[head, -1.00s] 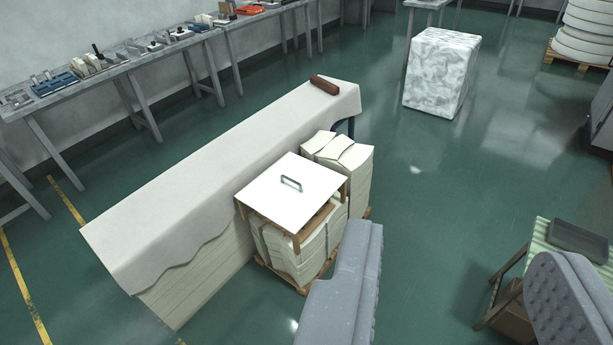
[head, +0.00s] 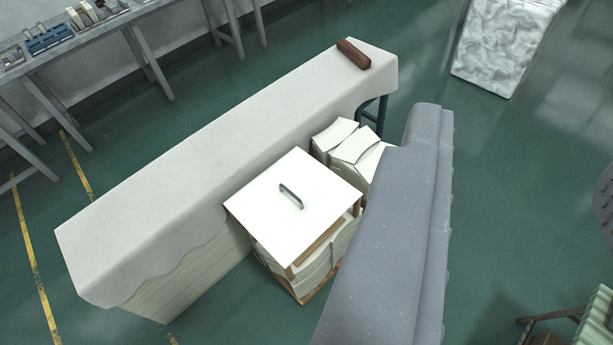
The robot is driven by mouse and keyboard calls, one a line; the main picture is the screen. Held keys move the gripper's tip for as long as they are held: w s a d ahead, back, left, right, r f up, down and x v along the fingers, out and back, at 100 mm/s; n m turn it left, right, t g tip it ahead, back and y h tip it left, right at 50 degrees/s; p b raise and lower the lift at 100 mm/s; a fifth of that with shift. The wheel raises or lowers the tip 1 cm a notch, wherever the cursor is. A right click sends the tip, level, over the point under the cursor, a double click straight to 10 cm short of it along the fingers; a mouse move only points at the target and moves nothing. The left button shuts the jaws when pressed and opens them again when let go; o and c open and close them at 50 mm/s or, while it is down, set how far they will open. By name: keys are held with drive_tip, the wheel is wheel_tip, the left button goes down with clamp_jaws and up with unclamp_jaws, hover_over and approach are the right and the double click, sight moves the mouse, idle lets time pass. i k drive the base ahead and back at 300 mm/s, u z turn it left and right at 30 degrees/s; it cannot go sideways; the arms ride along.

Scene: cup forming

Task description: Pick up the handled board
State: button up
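The handled board (head: 262,205) is a flat white square panel with a grey bar handle (head: 290,196) standing up at its middle. It lies level on top of a wood-framed stack of cream slabs (head: 318,268), beside the long cloth-covered bench. My gripper (head: 517,150) is open and empty. Its large grey left finger reaches up right of the board and covers part of the slabs behind it. Only a sliver of the right finger shows at the right edge. The handle is between neither finger.
The long bench (head: 190,175) under a pale cloth carries a brown bar (head: 353,54) at its far end. More cream slabs (head: 346,140) stand behind the board. A tool table (head: 80,45) is at the upper left, a marbled white block (head: 505,45) at the upper right. Green floor lies between.

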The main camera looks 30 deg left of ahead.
sight(286, 208)
drive_tip(key=i, duration=1.05)
drive_tip(key=u, duration=2.05)
